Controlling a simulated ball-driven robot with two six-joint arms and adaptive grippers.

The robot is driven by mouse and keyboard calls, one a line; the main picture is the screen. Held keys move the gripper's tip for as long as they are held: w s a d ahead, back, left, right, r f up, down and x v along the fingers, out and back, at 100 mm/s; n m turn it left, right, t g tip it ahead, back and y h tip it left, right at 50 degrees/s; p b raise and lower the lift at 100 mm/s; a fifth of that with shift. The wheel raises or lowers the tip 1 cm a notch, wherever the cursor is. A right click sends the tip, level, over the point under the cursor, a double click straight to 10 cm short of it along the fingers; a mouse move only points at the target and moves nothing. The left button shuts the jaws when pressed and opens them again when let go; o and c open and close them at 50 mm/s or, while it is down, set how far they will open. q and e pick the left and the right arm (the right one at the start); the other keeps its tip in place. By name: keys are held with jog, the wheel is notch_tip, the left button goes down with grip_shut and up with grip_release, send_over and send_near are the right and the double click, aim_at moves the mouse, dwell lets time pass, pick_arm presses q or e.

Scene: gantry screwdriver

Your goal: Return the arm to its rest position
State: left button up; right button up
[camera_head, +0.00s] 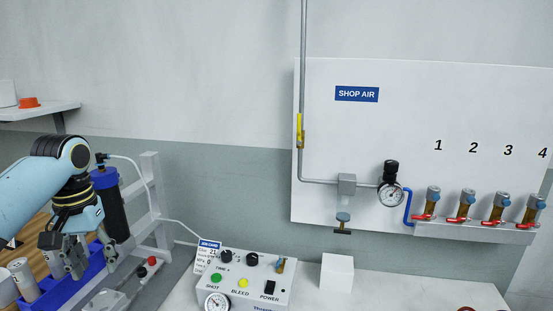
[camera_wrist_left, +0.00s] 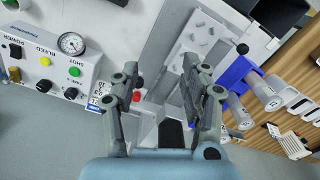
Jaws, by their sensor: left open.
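My left arm (camera_head: 30,198) comes in from the left in the head view, light blue with black joints. My left gripper (camera_head: 68,262) points down over the blue bin (camera_head: 42,297) at the lower left. In the left wrist view my left gripper (camera_wrist_left: 162,90) has its two grey fingers apart, with nothing seen between them. The blue bin (camera_wrist_left: 235,74) shows beyond the right finger there. My right arm and gripper are not in view.
A dark cylinder with a blue cap (camera_head: 112,205) and a grey frame (camera_head: 152,195) stand just right of my gripper. A control box (camera_head: 245,280) and a white block (camera_head: 337,272) sit on the bench. The shop air panel (camera_head: 350,140) is on the wall.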

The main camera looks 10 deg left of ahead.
pick_arm(q)
jog(key=s+d+f+m+b, duration=0.1)
jog(key=s+d+f+b, duration=0.2)
jog(key=s+f, duration=1.1)
jog(key=s+d+f+m+b, duration=0.1)
jog(key=s+d+f+b, duration=0.2)
jog(key=s+f, duration=1.2)
jog(key=s+d+f+m+b, duration=0.2)
jog(key=s+d+f+b, duration=0.2)
jog(key=s+f, duration=1.1)
jog(key=shift+s+f+t+y+b, duration=0.35)
jog(key=shift+f+b, duration=0.8)
jog(key=shift+f, duration=4.6)
